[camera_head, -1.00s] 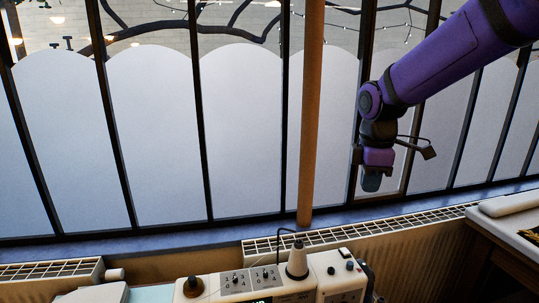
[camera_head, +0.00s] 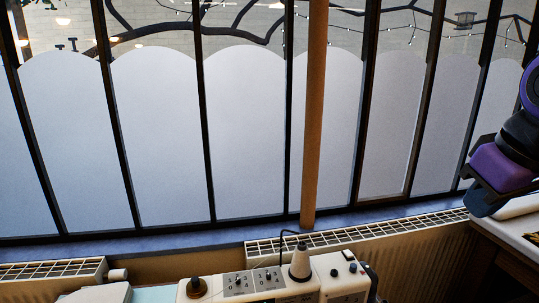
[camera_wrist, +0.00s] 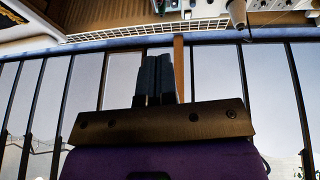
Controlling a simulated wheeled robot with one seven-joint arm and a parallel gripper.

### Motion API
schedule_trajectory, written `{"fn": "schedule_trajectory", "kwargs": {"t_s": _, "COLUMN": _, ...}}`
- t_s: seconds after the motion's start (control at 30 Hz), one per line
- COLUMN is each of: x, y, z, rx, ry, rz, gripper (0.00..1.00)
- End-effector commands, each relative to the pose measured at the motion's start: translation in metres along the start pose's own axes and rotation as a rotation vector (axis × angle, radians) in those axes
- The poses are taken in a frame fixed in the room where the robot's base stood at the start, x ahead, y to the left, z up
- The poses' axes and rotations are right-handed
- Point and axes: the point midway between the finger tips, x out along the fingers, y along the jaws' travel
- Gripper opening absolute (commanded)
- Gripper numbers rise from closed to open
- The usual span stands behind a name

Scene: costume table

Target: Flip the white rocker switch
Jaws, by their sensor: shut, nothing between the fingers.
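A white machine (camera_head: 230,294) with dials, a black knob and a cone-shaped spool (camera_head: 299,262) stands at the bottom centre of the head view, cut off by the lower edge. I cannot make out a white rocker switch for certain. My gripper (camera_head: 479,197) is at the right edge of the head view, well to the right of the machine and apart from it. In the wrist view my gripper (camera_wrist: 157,58) shows two dark fingers pressed together, empty. The machine (camera_wrist: 205,9) appears there upside down at the top right, beyond the fingertips.
A tall window with dark bars (camera_head: 206,130) and a wooden post (camera_head: 314,130) stand behind the machine. A radiator with a white grille (camera_head: 350,235) runs below the sill. A table (camera_head: 512,229) is at the right. The space before the window is free.

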Motion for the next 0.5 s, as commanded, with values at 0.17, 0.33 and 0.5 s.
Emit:
{"fn": "schedule_trajectory", "kwargs": {"t_s": 0.17, "x": -0.007, "y": 0.001, "z": 0.025, "rx": 0.152, "ry": 0.047, "rz": -0.007, "gripper": 0.0}}
{"fn": "schedule_trajectory", "kwargs": {"t_s": 0.33, "x": -0.009, "y": 0.0, "z": 0.035, "rx": 0.217, "ry": 0.064, "rz": -0.013, "gripper": 0.0}}
{"fn": "schedule_trajectory", "kwargs": {"t_s": 0.5, "x": -0.009, "y": 0.0, "z": 0.034, "rx": 0.217, "ry": 0.062, "rz": -0.014, "gripper": 0.0}}
